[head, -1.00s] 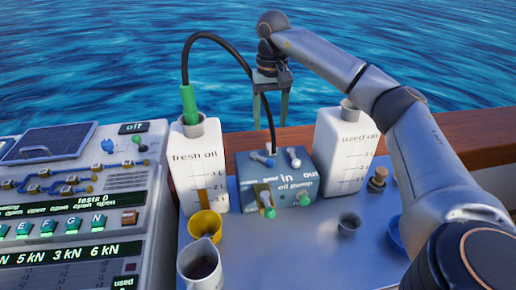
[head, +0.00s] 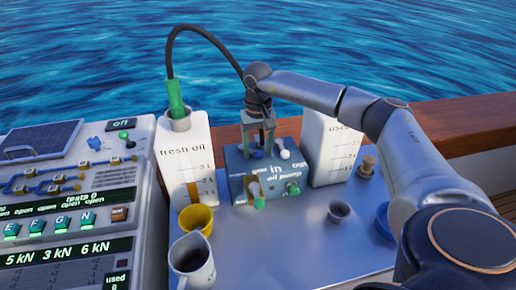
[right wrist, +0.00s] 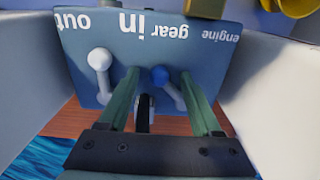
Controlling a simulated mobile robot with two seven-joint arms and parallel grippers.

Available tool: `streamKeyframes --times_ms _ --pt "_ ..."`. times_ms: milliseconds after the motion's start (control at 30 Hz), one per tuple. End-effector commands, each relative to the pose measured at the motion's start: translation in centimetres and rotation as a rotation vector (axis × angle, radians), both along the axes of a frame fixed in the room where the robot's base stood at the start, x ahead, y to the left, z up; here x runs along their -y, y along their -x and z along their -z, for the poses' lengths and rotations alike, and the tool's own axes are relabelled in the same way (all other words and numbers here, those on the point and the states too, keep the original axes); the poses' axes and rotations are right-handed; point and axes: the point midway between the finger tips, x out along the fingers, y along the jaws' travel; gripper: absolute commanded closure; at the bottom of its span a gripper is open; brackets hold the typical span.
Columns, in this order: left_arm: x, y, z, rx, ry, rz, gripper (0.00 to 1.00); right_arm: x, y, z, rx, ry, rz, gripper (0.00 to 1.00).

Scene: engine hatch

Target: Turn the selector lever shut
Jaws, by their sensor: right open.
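The blue-grey oil pump box (head: 236,165) stands between two white oil cans. It carries a blue-knobbed lever (right wrist: 160,76) near the words "in" and "gear", and a white lever (right wrist: 99,60) near "out"; the white one also shows in the head view (head: 285,154). No label shows which is the selector lever. My right gripper (head: 258,152) points down over the box top, open. In the right wrist view its fingers (right wrist: 160,75) stand on either side of the blue-knobbed lever, which lies slanted between them. I cannot tell whether they touch it. My left gripper is out of view.
The fresh oil can (head: 187,160) and used oil can (head: 330,150) flank the box closely. A yellow cup (head: 196,217), a jug (head: 192,262) and a small grey cup (head: 339,211) stand in front. A black hose arches from the fresh oil can behind my gripper.

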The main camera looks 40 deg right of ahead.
Motion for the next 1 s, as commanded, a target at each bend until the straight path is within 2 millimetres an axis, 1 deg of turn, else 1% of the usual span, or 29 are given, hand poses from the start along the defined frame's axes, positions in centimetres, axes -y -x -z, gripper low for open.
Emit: streamKeyframes --times_ms 133,700,1000 --pt "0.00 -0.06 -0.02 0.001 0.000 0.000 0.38 -0.01 0.00 0.00 0.000 0.000 0.000 0.36" --pt "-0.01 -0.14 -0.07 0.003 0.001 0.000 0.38 0.06 0.00 -0.05 0.000 0.001 0.002 1.00" --pt "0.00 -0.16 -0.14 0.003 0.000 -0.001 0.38 0.11 0.00 -0.10 0.001 0.003 0.010 1.00"
